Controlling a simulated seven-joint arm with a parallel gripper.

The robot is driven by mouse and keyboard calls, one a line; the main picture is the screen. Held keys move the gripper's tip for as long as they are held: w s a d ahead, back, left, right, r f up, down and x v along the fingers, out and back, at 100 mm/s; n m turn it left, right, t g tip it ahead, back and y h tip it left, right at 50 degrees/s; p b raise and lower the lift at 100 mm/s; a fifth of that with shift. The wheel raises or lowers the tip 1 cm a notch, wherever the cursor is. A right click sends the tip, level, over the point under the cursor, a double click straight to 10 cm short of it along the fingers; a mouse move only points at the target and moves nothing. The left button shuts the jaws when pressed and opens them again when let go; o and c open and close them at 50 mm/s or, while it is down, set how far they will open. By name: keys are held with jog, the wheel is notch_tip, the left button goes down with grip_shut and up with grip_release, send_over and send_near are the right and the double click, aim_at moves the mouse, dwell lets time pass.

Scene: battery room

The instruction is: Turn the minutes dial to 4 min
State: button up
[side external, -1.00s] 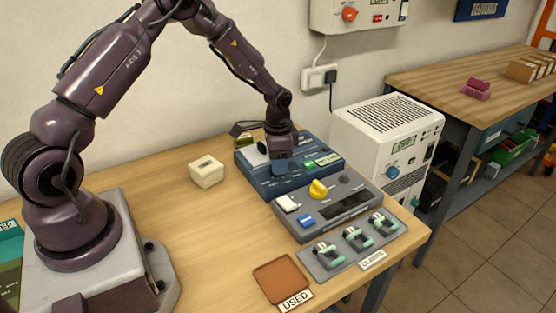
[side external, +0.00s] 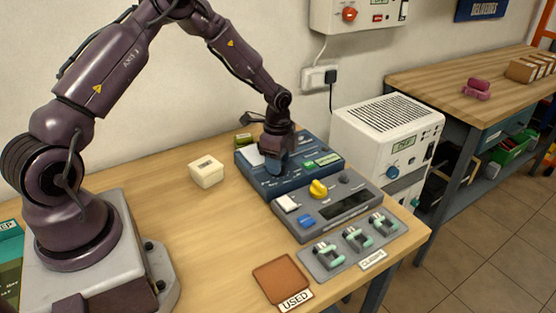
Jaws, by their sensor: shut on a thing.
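My gripper (side external: 277,162) points down onto the top face of a dark blue device (side external: 300,182) at the back of the wooden table. It is shut on a small knob there, which I take to be the minutes dial. The fingers hide the dial, so its pointer and setting cannot be read. The blue device has a pale panel at its left, a green button and a small lit green display (side external: 328,161) to the right of my gripper. The display's text is too small to read.
A grey control box (side external: 325,208) with a yellow knob (side external: 318,189) stands just in front. A grey tray of clamps (side external: 353,246), a brown USED mat (side external: 281,278) and a cream box (side external: 206,171) are nearby. A white unit (side external: 388,130) stands at right. The table's left middle is clear.

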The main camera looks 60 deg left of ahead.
dwell(0.3)
jog(key=o, duration=0.9)
jog(key=shift+o, duration=0.2)
jog(key=shift+r, duration=0.1)
notch_tip(320, 180, up, 13)
